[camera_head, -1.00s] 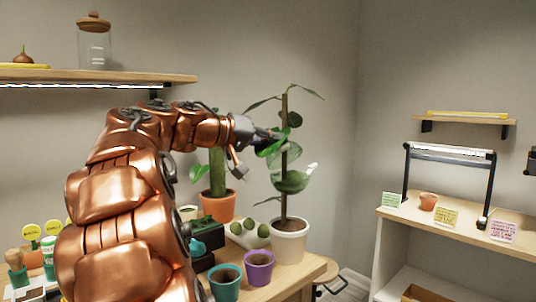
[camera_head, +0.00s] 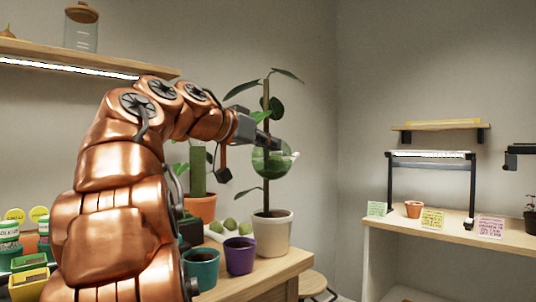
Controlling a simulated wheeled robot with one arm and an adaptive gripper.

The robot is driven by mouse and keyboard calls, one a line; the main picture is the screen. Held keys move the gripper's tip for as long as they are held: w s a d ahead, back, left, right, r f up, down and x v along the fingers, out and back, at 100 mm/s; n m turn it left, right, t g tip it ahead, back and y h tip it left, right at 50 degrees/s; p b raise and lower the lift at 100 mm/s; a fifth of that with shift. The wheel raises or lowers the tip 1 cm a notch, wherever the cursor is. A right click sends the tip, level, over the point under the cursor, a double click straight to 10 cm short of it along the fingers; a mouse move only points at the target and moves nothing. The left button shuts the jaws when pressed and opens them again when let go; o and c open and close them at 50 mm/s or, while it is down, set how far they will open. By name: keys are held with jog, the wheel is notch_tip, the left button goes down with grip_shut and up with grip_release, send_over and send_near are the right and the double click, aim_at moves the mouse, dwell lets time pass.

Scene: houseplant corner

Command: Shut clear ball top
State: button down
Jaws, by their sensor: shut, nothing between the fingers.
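The clear ball (camera_head: 272,164) sits around the stem of the tall potted plant (camera_head: 268,112), with green showing through it and a pale tip at its right side. I cannot tell how its top half stands, since my gripper covers its upper part. My gripper (camera_head: 277,143) is shut and empty, pointing right across the stem at the ball's upper edge. I cannot tell whether it touches the ball. The plant stands in a white pot (camera_head: 271,234) near the table's right end.
A teal pot (camera_head: 201,268) and a purple pot (camera_head: 240,255) stand in front of the plant. A cactus in a terracotta pot (camera_head: 200,208) is to its left. A wall shelf (camera_head: 100,62) hangs at upper left. Open air lies right of the plant, before a bench (camera_head: 440,232).

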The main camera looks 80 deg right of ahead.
jog(key=shift+s+f+m+b, duration=0.15)
jog(key=shift+f+m+b, duration=0.45)
jog(key=shift+b, duration=0.25)
jog(key=shift+a, duration=0.1)
jog(key=w+a+r+p, duration=0.4)
jog(key=a+r+p, duration=0.1)
jog(key=a, duration=0.3)
jog(key=shift+w+a+r, duration=0.25)
jog(key=shift+w+r, duration=0.1)
jog(key=shift+r, duration=0.35)
